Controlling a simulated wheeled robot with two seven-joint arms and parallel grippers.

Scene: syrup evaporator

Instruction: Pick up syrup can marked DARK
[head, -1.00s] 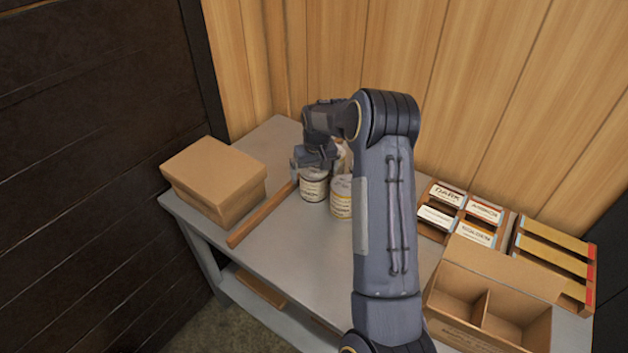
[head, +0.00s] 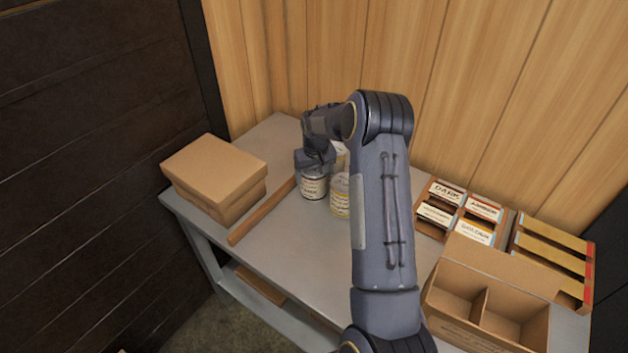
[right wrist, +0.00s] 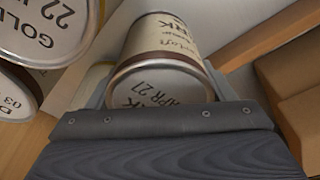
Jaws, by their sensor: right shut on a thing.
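The DARK can (head: 314,186) is a cream-labelled tin with a dark band, standing at the back of the grey table. In the right wrist view the can (right wrist: 172,35) shows lettering ending in "RK" and a lid stamped "APR 27". My right gripper (head: 316,162) is over the can and shut on it; in the right wrist view its fingers (right wrist: 160,92) lie on both sides of the can. I cannot tell whether the can is clear of the table. My left gripper is not in view.
A yellow-banded can (head: 340,196) stands close right of it; a GOLDEN can (right wrist: 50,25) shows in the wrist view. A wooden strip (head: 262,212) and a closed carton (head: 214,172) lie left. A divided box (head: 470,328) and label trays (head: 428,232) stand right.

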